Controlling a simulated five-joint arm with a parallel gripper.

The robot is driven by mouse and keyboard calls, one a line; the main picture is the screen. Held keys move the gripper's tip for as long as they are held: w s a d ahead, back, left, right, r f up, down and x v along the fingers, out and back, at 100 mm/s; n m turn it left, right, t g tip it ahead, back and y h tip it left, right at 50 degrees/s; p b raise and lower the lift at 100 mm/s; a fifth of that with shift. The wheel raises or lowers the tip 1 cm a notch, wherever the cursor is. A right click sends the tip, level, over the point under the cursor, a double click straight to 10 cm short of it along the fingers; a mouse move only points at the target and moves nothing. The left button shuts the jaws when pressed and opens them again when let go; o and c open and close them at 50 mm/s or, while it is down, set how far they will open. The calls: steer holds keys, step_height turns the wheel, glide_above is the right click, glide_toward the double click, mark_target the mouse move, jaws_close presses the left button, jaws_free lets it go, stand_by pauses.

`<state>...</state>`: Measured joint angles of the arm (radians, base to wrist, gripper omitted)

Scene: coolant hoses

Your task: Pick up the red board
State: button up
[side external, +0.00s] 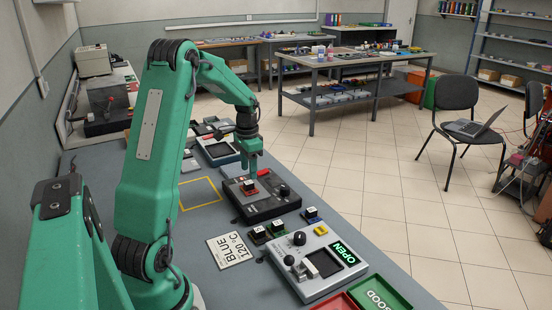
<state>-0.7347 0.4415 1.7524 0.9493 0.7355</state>
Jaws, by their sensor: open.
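The red board (250,190), a small red piece with a white-topped block on it, sits on a dark flat device (266,205) in the middle of the bench. My gripper (251,180) points down right at the red board, with its fingertips close above or beside it. It is open. I cannot tell whether the fingers touch the board, and they hide part of its far side.
A black board (259,237), a green board (277,229) and a blue board (312,215) lie nearer the camera. Beside them stand a grey device (309,284) with an OPEN display and a card (232,249) reading BLUE 120°C. A green GOOD tray (402,303) and red tray (338,303) lie at the front.

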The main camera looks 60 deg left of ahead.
mark_target(249, 183)
steer(key=shift+s+a+f, duration=0.1)
steer(key=shift+f, duration=2.55)
jaws_close()
